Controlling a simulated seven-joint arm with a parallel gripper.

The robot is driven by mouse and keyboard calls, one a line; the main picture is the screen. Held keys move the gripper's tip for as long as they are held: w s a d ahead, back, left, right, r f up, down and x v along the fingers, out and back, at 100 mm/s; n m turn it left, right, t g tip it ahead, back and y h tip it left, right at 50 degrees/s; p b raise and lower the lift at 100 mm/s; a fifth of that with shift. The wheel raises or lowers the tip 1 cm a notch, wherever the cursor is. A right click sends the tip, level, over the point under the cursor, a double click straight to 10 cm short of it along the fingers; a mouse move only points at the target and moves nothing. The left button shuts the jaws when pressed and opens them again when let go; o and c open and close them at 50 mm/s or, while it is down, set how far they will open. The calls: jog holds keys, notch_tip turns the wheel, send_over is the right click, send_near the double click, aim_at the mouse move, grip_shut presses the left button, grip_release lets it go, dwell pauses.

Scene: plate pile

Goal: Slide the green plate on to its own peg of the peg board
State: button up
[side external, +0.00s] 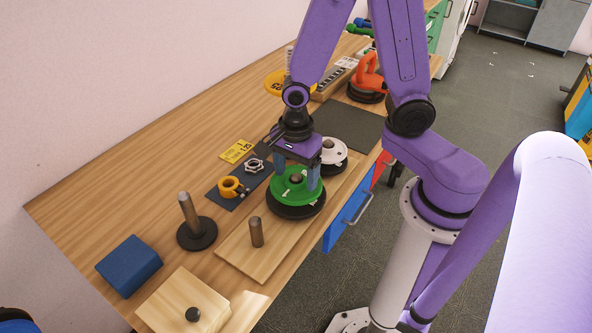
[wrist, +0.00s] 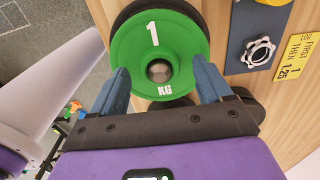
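The green plate (side external: 290,194), marked 1 KG, lies flat in the side view above a larger black disc (side external: 296,211). In the wrist view the green plate (wrist: 130,42) has a grey peg top (wrist: 159,71) in its centre hole. My gripper (side external: 297,176) points down over it, one finger on each side of the peg. In the wrist view my gripper (wrist: 160,76) has its fingers wide apart, overlapping the plate's edges. Whether they press on it is unclear. The peg board (side external: 232,247) is a pale wooden strip with a bare short peg (side external: 256,232) in front of the plate.
A white plate (side external: 334,150) lies just behind the green one. A bare post on a black base (side external: 190,214) stands at left. A blue block (side external: 129,264) and a wooden block (side external: 183,300) are at the front.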

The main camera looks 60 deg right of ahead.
jog(key=shift+r, duration=0.85)
notch_tip(320, 180, up, 16)
jog(key=shift+f, duration=0.15)
jog(key=s+f+n, duration=0.2)
jog(key=s+n, duration=0.5)
jog(key=n, duration=0.8)
jog(key=s+f+n, duration=0.3)
jog(key=s+n, duration=0.3)
jog(key=n, duration=0.9)
jog(key=shift+s+d+f+n, duration=0.3)
jog(key=shift+s+d+f, duration=0.05)
